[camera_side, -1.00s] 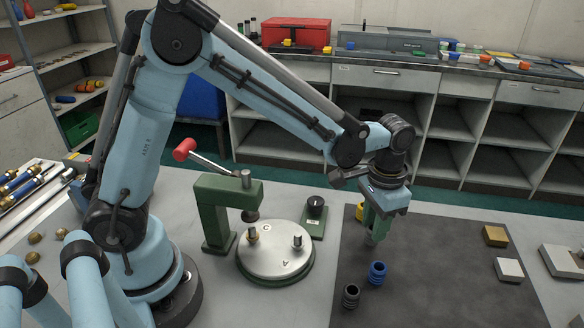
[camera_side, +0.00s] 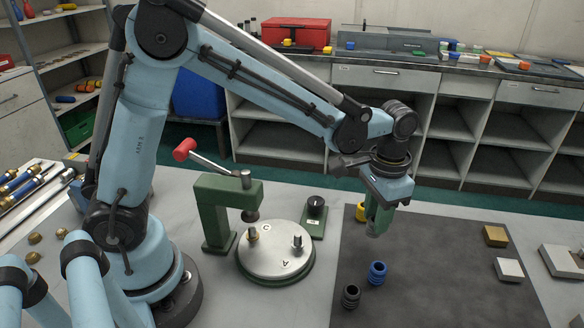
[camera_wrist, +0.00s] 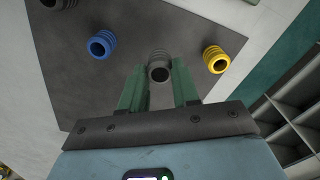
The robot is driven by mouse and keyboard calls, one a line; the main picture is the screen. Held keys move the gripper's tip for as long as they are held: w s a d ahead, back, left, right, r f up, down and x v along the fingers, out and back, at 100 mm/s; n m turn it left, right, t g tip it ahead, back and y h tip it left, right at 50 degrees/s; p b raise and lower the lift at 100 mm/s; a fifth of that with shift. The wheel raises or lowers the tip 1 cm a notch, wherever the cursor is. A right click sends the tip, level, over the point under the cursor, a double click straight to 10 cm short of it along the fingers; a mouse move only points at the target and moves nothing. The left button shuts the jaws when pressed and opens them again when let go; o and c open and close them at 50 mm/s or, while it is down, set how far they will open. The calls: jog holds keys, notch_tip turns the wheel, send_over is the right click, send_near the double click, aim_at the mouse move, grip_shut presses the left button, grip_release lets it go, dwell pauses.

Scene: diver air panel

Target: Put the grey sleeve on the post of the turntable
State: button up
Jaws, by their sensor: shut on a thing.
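My gripper (camera_wrist: 159,88) has green fingers closed on the grey sleeve (camera_wrist: 159,68), a ribbed ring whose open bore shows between the fingertips in the wrist view. In the side view my gripper (camera_side: 377,228) is over the back left part of the dark mat, and the sleeve is hard to make out there. The turntable (camera_side: 276,262) is a silver disc on a green base, left of the mat. It carries one short post (camera_side: 297,242) near the letter A and another upright piece (camera_side: 252,235) near C. My gripper is to the right of it, well apart.
A blue ribbed sleeve (camera_side: 377,272), a black one (camera_side: 351,296) and a yellow one (camera_side: 360,211) stand on the mat (camera_side: 440,290). A green press (camera_side: 212,215) with a red-knobbed lever overhangs the turntable's left. A knob box (camera_side: 314,215) stands behind it. Brass and white blocks lie right.

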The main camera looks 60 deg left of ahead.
jog(key=s+a+r, duration=0.3)
jog(key=s+r, duration=0.3)
notch_tip(320, 180, up, 3)
send_over(298, 235)
jog(key=shift+f, duration=2.95)
jog(key=shift+f, duration=1.45)
dwell(0.5)
jog(key=o, duration=1.5)
jog(key=shift+c, duration=0.2)
notch_tip(298, 235, up, 8)
jog(key=shift+f, duration=0.25)
